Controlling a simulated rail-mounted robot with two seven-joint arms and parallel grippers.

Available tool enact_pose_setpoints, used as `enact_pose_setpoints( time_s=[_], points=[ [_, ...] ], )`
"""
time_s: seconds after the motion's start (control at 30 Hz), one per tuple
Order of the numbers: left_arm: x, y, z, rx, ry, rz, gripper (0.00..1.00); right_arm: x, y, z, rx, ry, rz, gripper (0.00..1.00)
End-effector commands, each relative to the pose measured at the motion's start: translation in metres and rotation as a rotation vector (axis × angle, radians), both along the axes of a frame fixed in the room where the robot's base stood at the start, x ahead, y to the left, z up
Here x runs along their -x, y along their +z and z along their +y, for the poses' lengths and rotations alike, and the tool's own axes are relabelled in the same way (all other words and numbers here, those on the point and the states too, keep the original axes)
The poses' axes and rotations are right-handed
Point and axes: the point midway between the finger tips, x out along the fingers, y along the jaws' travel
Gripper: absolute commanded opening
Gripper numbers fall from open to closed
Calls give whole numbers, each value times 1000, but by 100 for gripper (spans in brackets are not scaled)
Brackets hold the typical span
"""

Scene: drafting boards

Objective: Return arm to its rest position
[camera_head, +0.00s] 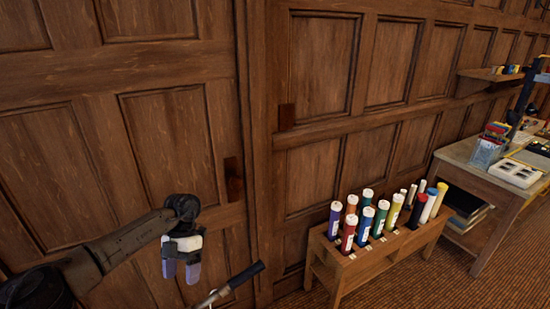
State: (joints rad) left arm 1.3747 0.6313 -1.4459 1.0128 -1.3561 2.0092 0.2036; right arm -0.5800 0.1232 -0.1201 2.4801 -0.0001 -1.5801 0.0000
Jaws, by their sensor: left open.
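My left arm comes in from the left, and my left gripper (182,270) hangs at its end with the fingers pointing down. The two bluish fingers are apart, with nothing seen between them. The gripper appears in front of the dark wood panelling, left of the rack of tubes. My right gripper is not in view.
A wooden rack (352,268) holds several coloured tubes with pale caps. A desk (470,153) with small items stands at the right, below a wall shelf (490,74). A dark-handled rod (246,275) shows near the bottom edge, close to my left gripper. Panelled wall (170,120) fills the back.

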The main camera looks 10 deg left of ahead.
Motion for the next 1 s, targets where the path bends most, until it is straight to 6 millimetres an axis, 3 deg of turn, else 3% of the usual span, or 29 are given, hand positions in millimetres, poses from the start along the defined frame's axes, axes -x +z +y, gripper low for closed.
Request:
enact_pose_setpoints(
  time_s=[0.17, 0.33, 0.57, 0.77, 1.0],
  points=[
    [-20, -10, -11, 62, 34, -140, 72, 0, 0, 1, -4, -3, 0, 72],
    [-67, -17, -40, 223, 141, -429, 72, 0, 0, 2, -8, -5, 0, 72],
    [-130, 13, -99, 513, 317, -827, 72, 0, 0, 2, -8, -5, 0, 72],
    [-165, 83, -148, 800, 521, -1130, 72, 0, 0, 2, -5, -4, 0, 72],
    [-173, 207, -182, 1167, 889, -1405, 72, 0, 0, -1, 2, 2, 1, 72]
  ],
)
